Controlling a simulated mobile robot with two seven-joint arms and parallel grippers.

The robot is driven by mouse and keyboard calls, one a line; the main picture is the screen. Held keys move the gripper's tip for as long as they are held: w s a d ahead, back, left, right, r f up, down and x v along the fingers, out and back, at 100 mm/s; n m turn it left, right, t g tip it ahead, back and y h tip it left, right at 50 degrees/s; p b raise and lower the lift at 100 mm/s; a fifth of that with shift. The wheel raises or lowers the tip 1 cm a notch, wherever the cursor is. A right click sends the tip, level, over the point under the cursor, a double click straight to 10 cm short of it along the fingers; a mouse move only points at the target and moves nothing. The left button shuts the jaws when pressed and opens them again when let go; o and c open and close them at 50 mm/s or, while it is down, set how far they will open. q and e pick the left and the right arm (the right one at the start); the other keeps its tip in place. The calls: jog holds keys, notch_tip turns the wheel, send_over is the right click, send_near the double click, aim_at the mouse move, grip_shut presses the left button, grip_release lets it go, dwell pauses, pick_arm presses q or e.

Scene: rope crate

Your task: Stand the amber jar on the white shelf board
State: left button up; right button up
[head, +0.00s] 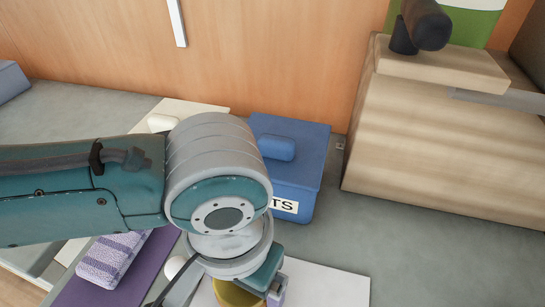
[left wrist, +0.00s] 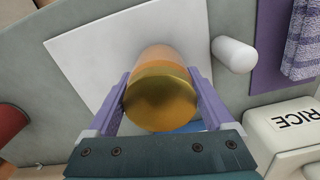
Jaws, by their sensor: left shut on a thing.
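The amber jar (left wrist: 160,92), with a gold lid, sits between the purple fingers of my left gripper (left wrist: 161,84), which is shut on it. In the head view only a small part of the jar (head: 236,294) shows under my left gripper (head: 268,287) at the bottom edge. The white shelf board (left wrist: 85,52) lies beyond the jar in the left wrist view, and part of it (head: 328,286) shows at the bottom of the head view. The jar's base is hidden, so I cannot tell whether it touches the board. My right gripper is not in view.
A purple mat (left wrist: 267,65) holds a striped cloth (left wrist: 301,40). A cream RICE box (left wrist: 287,125) and a blue lidded box (head: 290,160) are nearby. A wooden block (head: 440,140) stands at the right.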

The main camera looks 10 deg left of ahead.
pick_arm(q)
jog(key=shift+f+b, duration=0.3)
jog(key=shift+f, duration=0.35)
dwell(0.5)
jog(key=o, duration=1.6)
notch_tip(320, 180, up, 10)
jog(key=p, duration=0.3)
jog(key=shift+f, duration=0.1)
